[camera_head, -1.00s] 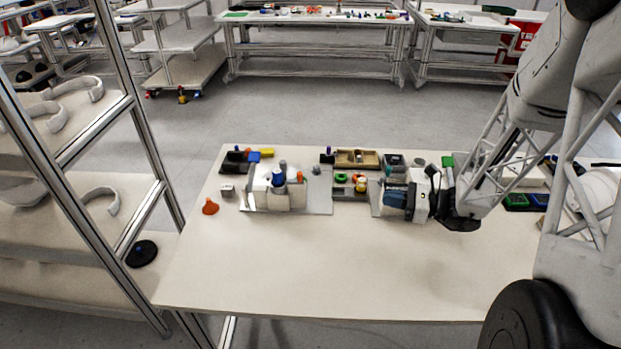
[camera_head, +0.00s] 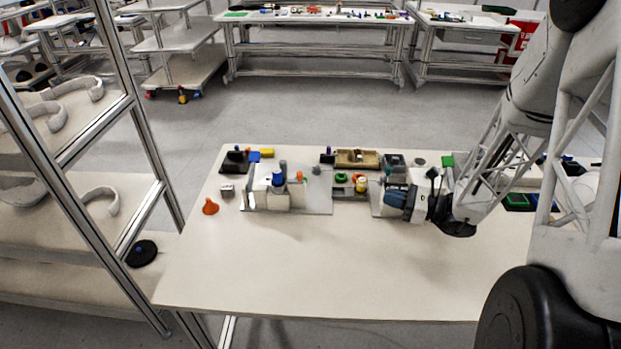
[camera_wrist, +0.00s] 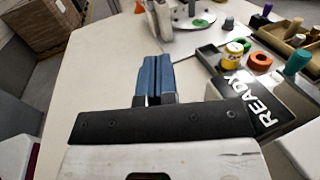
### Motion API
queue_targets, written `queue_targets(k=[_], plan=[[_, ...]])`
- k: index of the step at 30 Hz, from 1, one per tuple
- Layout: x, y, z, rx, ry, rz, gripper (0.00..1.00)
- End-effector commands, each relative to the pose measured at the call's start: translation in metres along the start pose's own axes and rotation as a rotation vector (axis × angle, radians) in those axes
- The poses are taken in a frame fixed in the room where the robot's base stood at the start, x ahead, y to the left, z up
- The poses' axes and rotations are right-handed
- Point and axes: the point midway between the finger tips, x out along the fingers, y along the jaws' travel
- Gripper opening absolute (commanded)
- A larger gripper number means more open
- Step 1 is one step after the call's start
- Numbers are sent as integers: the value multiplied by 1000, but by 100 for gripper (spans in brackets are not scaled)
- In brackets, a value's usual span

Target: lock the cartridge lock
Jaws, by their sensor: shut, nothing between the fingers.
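My gripper (camera_head: 388,196) is at the right part of the table, with its blue fingers pointing left. In the wrist view the blue fingers (camera_wrist: 155,62) are together with nothing between them, over bare table. A pale fixture (camera_head: 270,200) with a blue round part (camera_head: 278,179) and a small orange part (camera_head: 299,175) stands on a grey plate left of my gripper, clearly apart from it. Part of this fixture (camera_wrist: 164,22) shows at the top of the wrist view. I cannot make out which part is the cartridge lock, or its state.
A black box marked READY (camera_wrist: 265,105) is right of my fingers in the wrist view. A yellow jar (camera_head: 361,184), a green ring (camera_head: 341,178) and a wooden tray (camera_head: 357,158) stand behind. An orange cone (camera_head: 210,207) is at left. The table front is clear.

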Motion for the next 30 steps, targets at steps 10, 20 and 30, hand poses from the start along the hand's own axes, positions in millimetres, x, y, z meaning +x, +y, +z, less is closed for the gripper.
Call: queue_targets(k=[10, 20, 30], plan=[[30, 1, 0, 0, 0, 3, 0], [66, 0, 0, -1, 0, 3, 0], [104, 1, 0, 0, 1, 3, 0]])
